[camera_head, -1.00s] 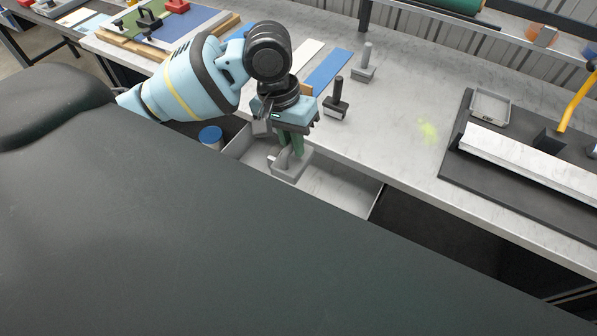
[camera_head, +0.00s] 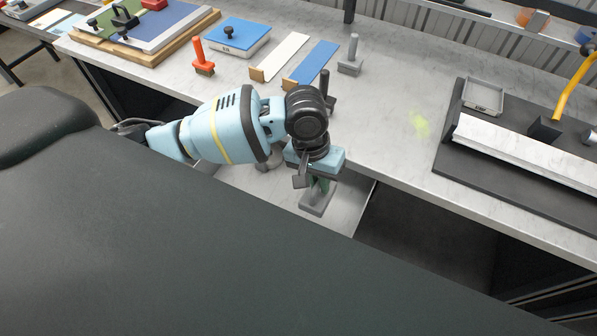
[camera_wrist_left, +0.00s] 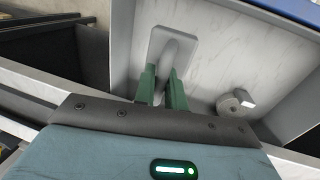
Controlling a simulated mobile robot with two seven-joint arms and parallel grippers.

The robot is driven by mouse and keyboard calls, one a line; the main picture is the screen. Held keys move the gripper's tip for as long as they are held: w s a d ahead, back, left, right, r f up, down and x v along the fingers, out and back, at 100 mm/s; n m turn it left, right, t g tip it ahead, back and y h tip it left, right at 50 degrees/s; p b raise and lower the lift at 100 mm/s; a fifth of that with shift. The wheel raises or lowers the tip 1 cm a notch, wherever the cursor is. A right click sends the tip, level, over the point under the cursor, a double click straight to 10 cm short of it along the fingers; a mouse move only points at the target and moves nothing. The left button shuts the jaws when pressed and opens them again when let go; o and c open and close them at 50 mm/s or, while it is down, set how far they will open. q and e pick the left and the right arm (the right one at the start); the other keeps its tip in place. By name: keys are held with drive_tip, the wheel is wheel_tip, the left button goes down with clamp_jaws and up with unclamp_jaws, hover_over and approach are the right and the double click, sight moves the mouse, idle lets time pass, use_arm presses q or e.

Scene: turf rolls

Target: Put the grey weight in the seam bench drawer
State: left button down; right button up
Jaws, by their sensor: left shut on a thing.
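My left gripper (camera_head: 318,186) is shut on a grey weight (camera_head: 316,203), with its flat rectangular base below the fingers. The open seam bench drawer (camera_head: 262,187) is under them, pale inside. In the left wrist view, my left gripper's green fingers (camera_wrist_left: 162,88) close on the weight's post, and the weight's plate (camera_wrist_left: 158,42) shows against the drawer floor (camera_wrist_left: 215,62). I cannot tell whether the plate touches the floor. My right gripper is not in view.
A small round grey piece (camera_wrist_left: 232,103) lies in the drawer. On the bench stand another grey handled block (camera_head: 349,62), a black handled one partly behind my arm, a red handled one (camera_head: 202,60), and blue and white strips (camera_head: 315,63). A dark tray (camera_head: 470,150) is at right.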

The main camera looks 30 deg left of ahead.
sight(320, 206)
use_arm(q)
drive_tip(key=shift+w+d+f, duration=0.2)
drive_tip(key=shift+d+f, duration=0.2)
drive_tip(key=shift+d, duration=0.1)
drive_tip(key=shift+a+b+x, duration=0.2)
drive_tip(key=shift+a+x, duration=0.05)
drive_tip(key=shift+x, duration=0.9)
drive_tip(key=shift+a+b+x, duration=0.15)
drive_tip(key=shift+a+x, duration=0.1)
drive_tip(key=shift+x, duration=0.95)
drive_tip(key=shift+a+b+x, duration=0.15)
drive_tip(key=shift+a+x, duration=0.05)
drive_tip(key=shift+x, duration=0.7)
drive_tip(key=shift+a+b+x, duration=0.1)
drive_tip(key=shift+a+x, duration=0.05)
drive_tip(key=shift+x, duration=0.7)
drive_tip(key=shift+a+b+x, duration=0.15)
drive_tip(key=shift+a+x, duration=0.05)
drive_tip(key=shift+x, duration=0.7)
drive_tip(key=shift+w+f, duration=0.1)
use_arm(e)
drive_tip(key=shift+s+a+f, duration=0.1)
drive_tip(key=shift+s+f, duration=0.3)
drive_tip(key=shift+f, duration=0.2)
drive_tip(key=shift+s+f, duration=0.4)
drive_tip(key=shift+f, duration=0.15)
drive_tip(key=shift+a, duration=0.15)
